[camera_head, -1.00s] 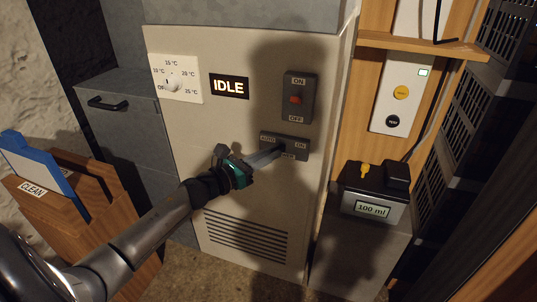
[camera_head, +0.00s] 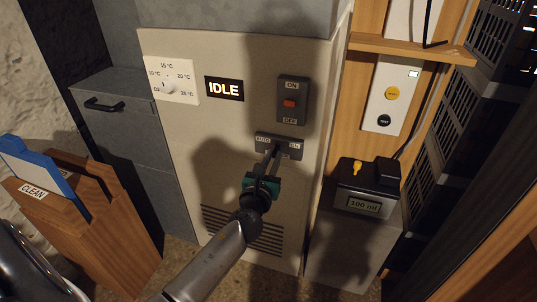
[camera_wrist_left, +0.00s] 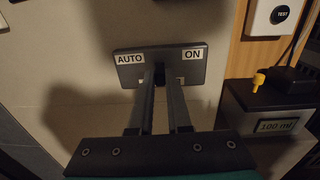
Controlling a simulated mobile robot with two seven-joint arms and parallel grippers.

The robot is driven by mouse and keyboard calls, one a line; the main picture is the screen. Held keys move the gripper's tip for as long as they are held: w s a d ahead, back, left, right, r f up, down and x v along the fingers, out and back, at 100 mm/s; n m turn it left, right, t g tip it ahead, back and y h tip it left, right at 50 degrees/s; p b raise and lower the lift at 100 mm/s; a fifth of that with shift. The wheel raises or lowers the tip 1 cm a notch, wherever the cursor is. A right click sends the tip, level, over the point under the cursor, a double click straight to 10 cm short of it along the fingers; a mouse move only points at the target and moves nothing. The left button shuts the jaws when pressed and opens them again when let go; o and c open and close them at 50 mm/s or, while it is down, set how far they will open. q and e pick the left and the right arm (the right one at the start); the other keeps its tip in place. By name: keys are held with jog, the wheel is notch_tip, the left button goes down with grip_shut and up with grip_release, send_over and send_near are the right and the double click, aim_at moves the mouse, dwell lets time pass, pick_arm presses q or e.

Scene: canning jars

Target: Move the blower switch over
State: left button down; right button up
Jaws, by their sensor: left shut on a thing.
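The blower switch (camera_head: 280,137) is a dark plate on the beige cabinet front, labelled AUTO on the left and ON on the right. It also shows in the left wrist view (camera_wrist_left: 195,70). My left gripper (camera_head: 272,155) reaches up to it from below, with its narrow fingers close together at the middle of the plate. In the left wrist view the fingers (camera_wrist_left: 161,85) are shut on the small lever between the two labels. The fingers mostly hide the lever, so its exact tilt cannot be told. My right gripper is not in view.
Above are an ON/OFF switch (camera_head: 292,100) with a red rocker, an IDLE display (camera_head: 224,88) and a temperature dial (camera_head: 168,87). A box reading 100 ml (camera_head: 364,203) stands to the right. A wooden holder marked CLEAN (camera_head: 95,240) is at left.

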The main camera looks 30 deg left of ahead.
pick_arm(q)
jog(key=shift+w+d+n+g+y+b, duration=0.3)
jog(key=shift+n+g+y, duration=0.5)
jog(key=shift+y, duration=0.4)
jog(key=shift+w+d+n+g+y+b, duration=0.15)
jog(key=shift+d+n+g+y, duration=0.35)
jog(key=shift+n+y, duration=0.6)
jog(key=shift+w+d+n+g+y+b, duration=0.1)
jog(key=shift+d+n+g+y+b, duration=0.15)
jog(key=shift+n+g+y, duration=0.8)
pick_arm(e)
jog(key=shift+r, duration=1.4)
pick_arm(q)
jog(key=shift+y, duration=0.45)
jog(key=c, duration=0.9)
grip_release()
jog(key=shift+o, duration=0.2)
